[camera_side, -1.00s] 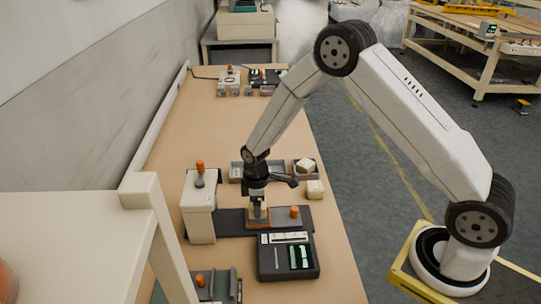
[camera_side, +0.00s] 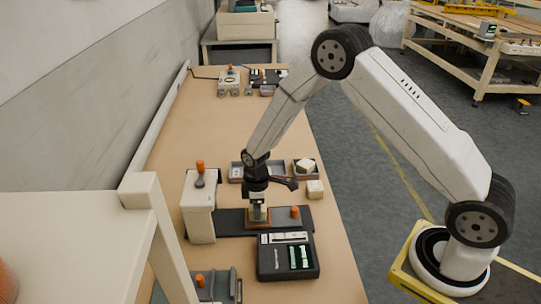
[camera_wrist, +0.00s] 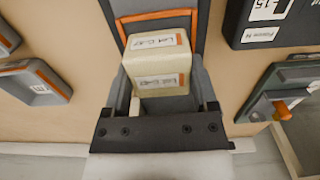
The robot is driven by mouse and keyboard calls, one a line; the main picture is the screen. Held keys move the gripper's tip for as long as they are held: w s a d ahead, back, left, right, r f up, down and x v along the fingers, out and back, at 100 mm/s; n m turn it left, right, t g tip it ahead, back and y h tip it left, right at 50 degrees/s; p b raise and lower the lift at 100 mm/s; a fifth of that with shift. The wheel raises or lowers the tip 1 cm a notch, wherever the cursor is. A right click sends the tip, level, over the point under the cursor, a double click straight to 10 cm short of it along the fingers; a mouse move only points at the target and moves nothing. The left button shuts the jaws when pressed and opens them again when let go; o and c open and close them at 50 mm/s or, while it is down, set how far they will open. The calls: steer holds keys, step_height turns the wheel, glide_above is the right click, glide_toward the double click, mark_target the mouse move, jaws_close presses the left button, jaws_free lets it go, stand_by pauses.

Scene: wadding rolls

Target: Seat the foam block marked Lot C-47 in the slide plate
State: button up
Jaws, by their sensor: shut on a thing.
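The cream foam block (camera_wrist: 158,58) has a "Lot C-47" label on its top and another label on its near side. My gripper (camera_wrist: 160,80) is shut on it, one finger on each side. In the side view the gripper (camera_side: 257,203) points down over the orange-edged seat (camera_side: 268,222) of the dark slide plate (camera_side: 232,222). The orange edge also shows just beyond the block in the wrist view (camera_wrist: 150,15). Whether the block's underside touches the seat is hidden.
A cream stand (camera_side: 199,215) with an orange-topped handle is left of the plate. A black tray (camera_side: 265,268) with green pieces lies in front. A loose cream block (camera_side: 315,189) and grey bins (camera_side: 235,172) are behind. The far bench middle is clear.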

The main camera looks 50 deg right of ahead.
steer(key=shift+f, duration=0.4)
stand_by(0.6)
steer(key=o, duration=1.1)
steer(key=shift+r, duration=0.15)
steer(key=shift+r, duration=3.85)
steer(key=shift+r, duration=0.1)
